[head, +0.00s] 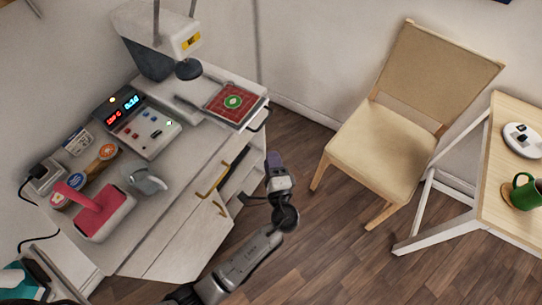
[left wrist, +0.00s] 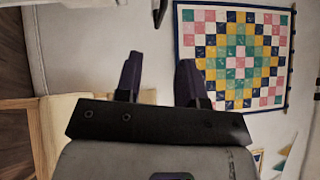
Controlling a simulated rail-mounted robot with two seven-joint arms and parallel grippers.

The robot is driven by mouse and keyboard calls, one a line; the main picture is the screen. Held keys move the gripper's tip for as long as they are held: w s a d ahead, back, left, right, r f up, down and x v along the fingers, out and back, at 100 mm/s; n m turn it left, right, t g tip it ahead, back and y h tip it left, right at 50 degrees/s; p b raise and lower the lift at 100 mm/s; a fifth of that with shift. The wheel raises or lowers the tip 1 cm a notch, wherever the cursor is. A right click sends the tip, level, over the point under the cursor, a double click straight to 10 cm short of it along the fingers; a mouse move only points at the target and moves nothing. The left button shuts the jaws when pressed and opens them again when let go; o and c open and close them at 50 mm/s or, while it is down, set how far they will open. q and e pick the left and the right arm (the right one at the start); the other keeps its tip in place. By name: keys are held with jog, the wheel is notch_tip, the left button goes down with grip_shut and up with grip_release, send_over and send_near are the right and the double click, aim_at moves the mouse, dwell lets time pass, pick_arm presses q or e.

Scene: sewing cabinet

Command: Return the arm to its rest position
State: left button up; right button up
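My left arm reaches up from the bottom of the head view, and its gripper (head: 274,158) is over the floor, just right of the white cabinet (head: 185,245). In the left wrist view the two dark fingers of this gripper (left wrist: 160,68) stand well apart with nothing between them. The gripper looks clear of the cabinet and the chair (head: 380,150). My right gripper is in neither view.
The cabinet top holds a sewing machine (head: 160,40), a control panel (head: 138,125), a red patterned pad (head: 232,102) and a pink-red iron-like tool (head: 103,215). Brass handles (head: 212,180) stick out from its front. A table (head: 510,215) with a green mug (head: 524,192) is at right. Open floor lies between.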

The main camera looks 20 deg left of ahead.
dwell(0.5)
pick_arm(q)
jog(key=s+a+f+n+g+h+p, duration=0.1)
jog(key=s+a+n+g+h+p, duration=0.2)
jog(key=s, duration=0.7)
jog(key=s+a+f+n+g+h+p, duration=0.1)
jog(key=s+n+g+h, duration=0.35)
jog(key=s, duration=0.65)
jog(key=s+a+f+n+g+h+p, duration=0.1)
jog(key=s+a+f+n+g+h, duration=0.25)
jog(key=s, duration=0.65)
notch_tip(320, 180, up, 40)
jog(key=w+d+p, duration=0.1)
jog(key=d+p, duration=0.1)
jog(key=p, duration=3.6)
jog(key=shift+f+m+g+h, duration=0.2)
jog(key=shift+m+g+h, duration=0.2)
